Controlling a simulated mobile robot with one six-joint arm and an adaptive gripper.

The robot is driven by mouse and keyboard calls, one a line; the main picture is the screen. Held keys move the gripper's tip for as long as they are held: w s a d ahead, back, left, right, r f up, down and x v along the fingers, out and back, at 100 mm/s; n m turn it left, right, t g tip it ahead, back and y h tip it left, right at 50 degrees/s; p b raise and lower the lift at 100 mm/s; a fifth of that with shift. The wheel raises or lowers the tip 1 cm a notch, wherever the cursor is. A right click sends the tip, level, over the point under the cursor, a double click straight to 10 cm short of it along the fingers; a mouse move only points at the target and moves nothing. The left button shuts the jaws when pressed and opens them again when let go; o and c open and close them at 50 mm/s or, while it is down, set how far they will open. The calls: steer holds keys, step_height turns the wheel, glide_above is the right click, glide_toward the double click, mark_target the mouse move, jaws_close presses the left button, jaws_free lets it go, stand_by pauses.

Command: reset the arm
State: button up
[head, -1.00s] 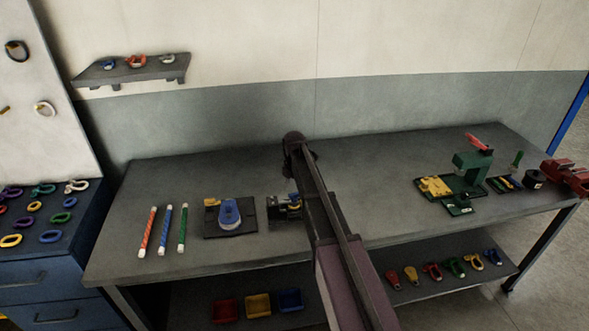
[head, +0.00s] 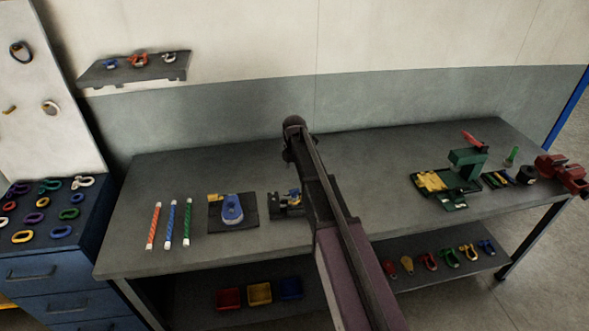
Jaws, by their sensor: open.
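My arm rises from the bottom centre of the head view, passes in front of the workbench (head: 380,190) and ends in a rounded dark joint near the wall. My gripper cannot be made out; it is out of sight or hidden behind the arm's links. No held object shows. Just left of the arm, a small dark fixture with blue and yellow parts stands on the bench, partly close behind the arm.
Three striped ropes (head: 171,224) and a dark plate with a blue piece (head: 232,209) lie left. A green press (head: 467,163) and red vise (head: 562,174) stand right. Bins and shackles fill the lower shelf. A blue cabinet (head: 45,272) stands left.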

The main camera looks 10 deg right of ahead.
stand_by(0.5)
steer(key=s+f+m+b, duration=0.2)
steer(key=s+m, duration=1)
steer(key=s, duration=0.2)
steer(key=s+f+m+b, duration=0.2)
steer(key=s+m, duration=1)
steer(key=s, duration=0.2)
steer(key=shift+s, duration=0.4)
